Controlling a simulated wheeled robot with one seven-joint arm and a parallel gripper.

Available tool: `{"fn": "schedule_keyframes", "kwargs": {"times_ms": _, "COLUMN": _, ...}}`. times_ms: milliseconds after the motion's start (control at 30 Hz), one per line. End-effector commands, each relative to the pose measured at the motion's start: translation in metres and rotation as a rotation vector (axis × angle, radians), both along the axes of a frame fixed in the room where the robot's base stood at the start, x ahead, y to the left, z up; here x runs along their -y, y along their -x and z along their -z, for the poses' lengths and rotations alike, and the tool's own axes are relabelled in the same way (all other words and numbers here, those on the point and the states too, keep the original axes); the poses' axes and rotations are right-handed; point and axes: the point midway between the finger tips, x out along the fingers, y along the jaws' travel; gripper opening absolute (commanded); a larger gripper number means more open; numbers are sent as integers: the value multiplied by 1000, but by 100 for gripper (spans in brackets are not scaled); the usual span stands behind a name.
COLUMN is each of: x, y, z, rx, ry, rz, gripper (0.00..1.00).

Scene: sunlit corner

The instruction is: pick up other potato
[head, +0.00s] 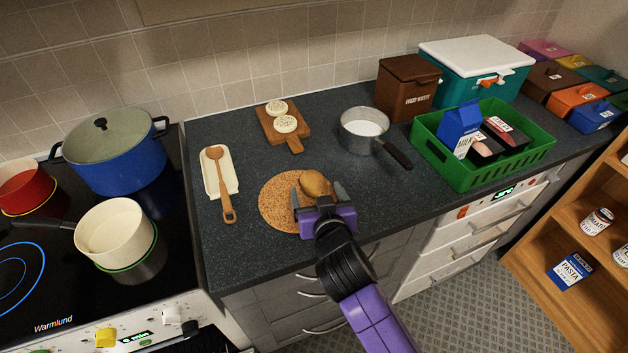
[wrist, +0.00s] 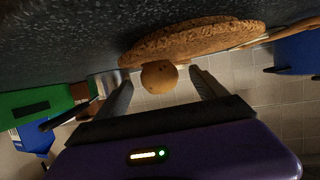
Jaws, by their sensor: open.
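A brown potato (head: 314,183) lies on the round cork mat (head: 276,204) on the dark counter. My gripper (head: 323,198) is at the mat's right side, with its open fingers on either side of the potato's near end. In the wrist view the potato (wrist: 159,76) shows between the two fingertips (wrist: 160,90), with gaps on both sides. No second potato is visible in either view.
A wooden spoon (head: 221,184) lies on a white rest left of the mat. A saucepan (head: 363,130), a small board (head: 295,142) and a green crate (head: 467,177) stand behind and right. The stove with pots is at left.

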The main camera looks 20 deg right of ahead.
Motion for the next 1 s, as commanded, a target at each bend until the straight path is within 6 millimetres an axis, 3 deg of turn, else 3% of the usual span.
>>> {"fn": "schedule_keyframes", "kwargs": {"times_ms": 200, "x": 4, "y": -22, "z": 7, "rx": 0, "ry": -1, "rz": 0, "gripper": 81}}
{"fn": "schedule_keyframes", "kwargs": {"times_ms": 500, "x": 5, "y": -24, "z": 10, "rx": 1, "ry": 0, "rz": 0, "gripper": 81}}
{"fn": "schedule_keyframes", "kwargs": {"times_ms": 900, "x": 5, "y": -24, "z": 10, "rx": 1, "ry": 0, "rz": -1, "gripper": 4}}
{"fn": "schedule_keyframes", "kwargs": {"times_ms": 1000, "x": 5, "y": -24, "z": 9, "rx": 2, "ry": 0, "rz": -1, "gripper": 4}}
